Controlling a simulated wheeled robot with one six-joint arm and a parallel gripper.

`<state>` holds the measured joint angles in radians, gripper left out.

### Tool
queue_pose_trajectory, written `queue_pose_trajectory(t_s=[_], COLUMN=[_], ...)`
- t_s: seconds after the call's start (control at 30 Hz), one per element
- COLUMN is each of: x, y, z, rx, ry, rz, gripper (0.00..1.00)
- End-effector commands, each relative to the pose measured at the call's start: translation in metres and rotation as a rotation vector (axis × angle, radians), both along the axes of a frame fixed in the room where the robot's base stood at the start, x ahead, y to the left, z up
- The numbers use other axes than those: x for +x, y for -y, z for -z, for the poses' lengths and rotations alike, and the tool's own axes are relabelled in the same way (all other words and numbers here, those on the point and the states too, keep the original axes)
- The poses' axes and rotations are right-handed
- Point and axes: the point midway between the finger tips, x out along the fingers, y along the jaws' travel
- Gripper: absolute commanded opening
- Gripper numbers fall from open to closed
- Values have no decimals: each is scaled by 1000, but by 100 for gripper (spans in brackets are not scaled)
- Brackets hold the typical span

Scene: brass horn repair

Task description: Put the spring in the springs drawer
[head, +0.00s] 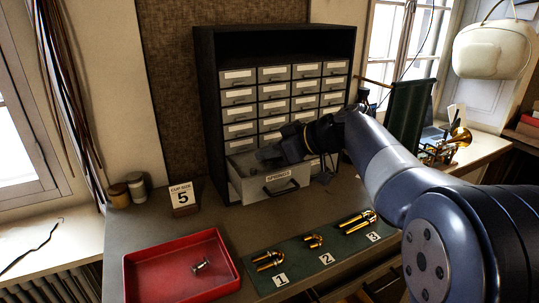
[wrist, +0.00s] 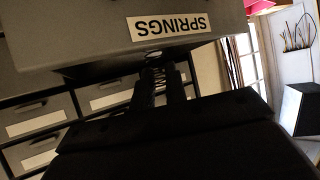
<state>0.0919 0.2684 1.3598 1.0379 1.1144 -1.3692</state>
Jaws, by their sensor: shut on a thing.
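The springs drawer (head: 262,190), grey with a SPRINGS label and a dark handle, stands pulled out at the bottom of the dark cabinet. In the wrist view its front (wrist: 100,38) and label appear upside down. My gripper (head: 268,154) is over the open drawer in the head view. In the wrist view its dark fingers (wrist: 160,84) are shut on a small coiled spring (wrist: 154,76). The spring is hidden or too dark to make out in the head view. I cannot tell whether it touches the drawer.
Closed labelled drawers (head: 273,91) fill the cabinet (head: 207,85). A red tray (head: 150,283) with a small metal part (head: 201,266) is at the front left. Brass tubes (head: 268,260) lie on a green mat (head: 300,265). A "CUP SIZE 5" card (head: 183,196) stands left of the drawer.

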Motion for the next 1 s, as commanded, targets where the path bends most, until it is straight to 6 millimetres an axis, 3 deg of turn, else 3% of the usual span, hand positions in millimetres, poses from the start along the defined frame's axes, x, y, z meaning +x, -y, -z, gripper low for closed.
queue_pose_trajectory(t_s=[0.13, 1.0], x=[0, 0], y=[0, 0], z=[13, 26], rx=[1, 0], ry=[-1, 1], rz=[1, 0], gripper=[0, 0])
